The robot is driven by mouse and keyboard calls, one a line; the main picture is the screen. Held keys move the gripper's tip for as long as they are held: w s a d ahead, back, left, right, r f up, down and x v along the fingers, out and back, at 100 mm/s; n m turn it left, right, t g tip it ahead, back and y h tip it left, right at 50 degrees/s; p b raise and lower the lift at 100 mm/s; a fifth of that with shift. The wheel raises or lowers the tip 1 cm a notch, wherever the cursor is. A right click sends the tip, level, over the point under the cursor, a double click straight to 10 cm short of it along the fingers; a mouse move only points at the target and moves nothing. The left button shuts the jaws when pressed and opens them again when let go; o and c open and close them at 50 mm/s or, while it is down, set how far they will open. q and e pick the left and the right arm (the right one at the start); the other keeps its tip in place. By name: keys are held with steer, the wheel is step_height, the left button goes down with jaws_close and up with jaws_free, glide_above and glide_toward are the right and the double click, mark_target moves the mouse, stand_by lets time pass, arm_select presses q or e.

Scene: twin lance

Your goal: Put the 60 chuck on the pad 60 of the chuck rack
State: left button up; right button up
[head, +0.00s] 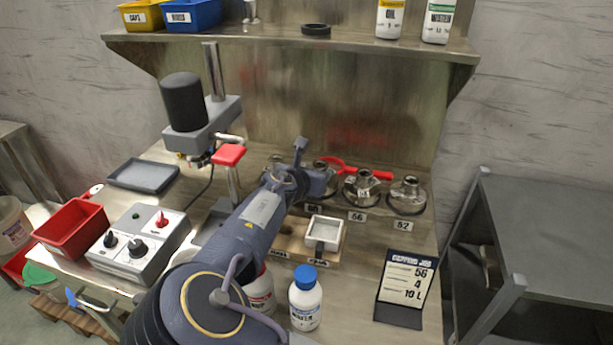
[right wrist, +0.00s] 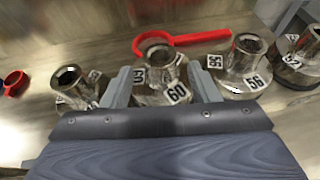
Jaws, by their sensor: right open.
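The 60 chuck (right wrist: 172,93), a metal piece marked 60, stands upright in the right wrist view with its hollow top facing up. My right gripper (right wrist: 162,86) is open, one finger on each side of this chuck; I cannot tell whether they touch it. In the head view my right gripper (head: 300,163) reaches over the rack row and partly hides the chuck. The 56 chuck (head: 362,188) and 52 chuck (head: 408,196) stand to the right. My left gripper is not in view.
Another chuck (right wrist: 73,85) stands left of the 60 chuck. A red ring wrench (head: 355,172) lies behind the row. A press (head: 200,125) stands left.

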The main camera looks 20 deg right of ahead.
steer(key=v, duration=0.5)
steer(key=shift+s+a+r, duration=0.15)
steer(key=shift+s, duration=0.1)
